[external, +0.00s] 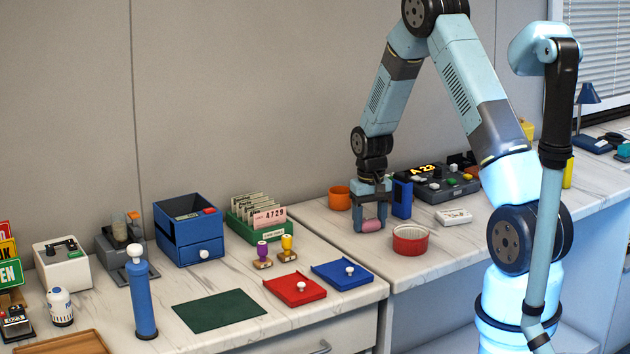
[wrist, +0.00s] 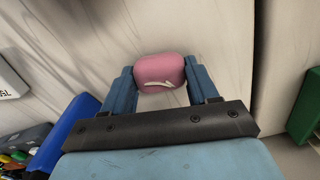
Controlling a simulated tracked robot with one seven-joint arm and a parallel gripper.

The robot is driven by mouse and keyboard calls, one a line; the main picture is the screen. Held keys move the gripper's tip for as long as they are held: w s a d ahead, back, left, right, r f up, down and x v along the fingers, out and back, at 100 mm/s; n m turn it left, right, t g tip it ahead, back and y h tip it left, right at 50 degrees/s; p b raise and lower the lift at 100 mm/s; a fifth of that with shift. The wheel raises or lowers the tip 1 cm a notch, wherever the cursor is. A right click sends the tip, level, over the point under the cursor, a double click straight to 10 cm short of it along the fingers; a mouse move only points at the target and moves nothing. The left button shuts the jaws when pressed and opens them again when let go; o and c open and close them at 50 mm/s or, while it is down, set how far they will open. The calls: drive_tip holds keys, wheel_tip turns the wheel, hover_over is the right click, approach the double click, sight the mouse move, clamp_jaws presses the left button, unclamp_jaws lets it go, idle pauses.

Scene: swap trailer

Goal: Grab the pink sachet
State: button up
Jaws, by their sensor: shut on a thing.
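The pink sachet (wrist: 160,72) sits between the two blue fingers of my gripper (wrist: 160,88) in the wrist view, and both fingers press against its sides. A small pale mark shows on its face. In the external view my gripper (external: 370,222) points down over the marble counter, with the pink sachet (external: 371,226) between its fingertips. The sachet is low, at or just above the counter top; I cannot tell whether it touches.
A red ribbed dish (external: 410,240) stands just right of my gripper. An orange cup (external: 339,198), a blue holder (external: 402,198) and a control box (external: 438,183) stand behind. A white box (external: 453,217) lies further right. The counter left of my gripper is clear up to a seam.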

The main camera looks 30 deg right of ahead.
drive_tip(key=shift+c, duration=0.8)
